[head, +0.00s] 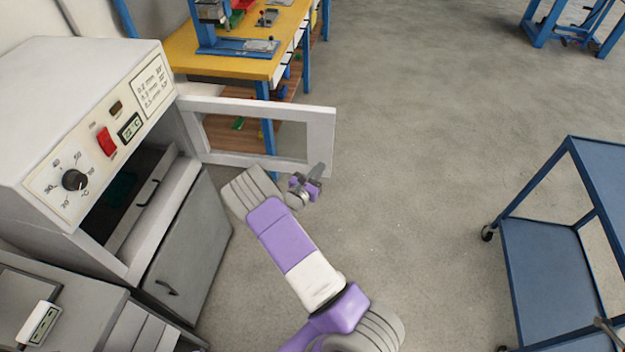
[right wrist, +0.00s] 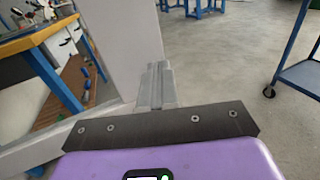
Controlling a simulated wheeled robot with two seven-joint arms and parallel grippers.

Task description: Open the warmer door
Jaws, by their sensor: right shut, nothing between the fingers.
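The warmer (head: 60,100) is a white cabinet at the left of the head view, with a red switch and a dial on its sloped panel. Its door (head: 320,125), a white frame around a window, stands swung wide open, and the warmer's dark inside shows. My right gripper (head: 318,172) is shut and empty at the lower free corner of the door. In the right wrist view, its closed fingers (right wrist: 155,85) point at the white door frame (right wrist: 122,45). I cannot tell whether they touch it. My left gripper is not in view.
A yellow-topped workbench (head: 235,62) with blue legs stands behind the door. A blue cart (head: 545,250) is at the right. A grey cabinet (head: 190,250) is below the warmer. The grey floor between door and cart is clear.

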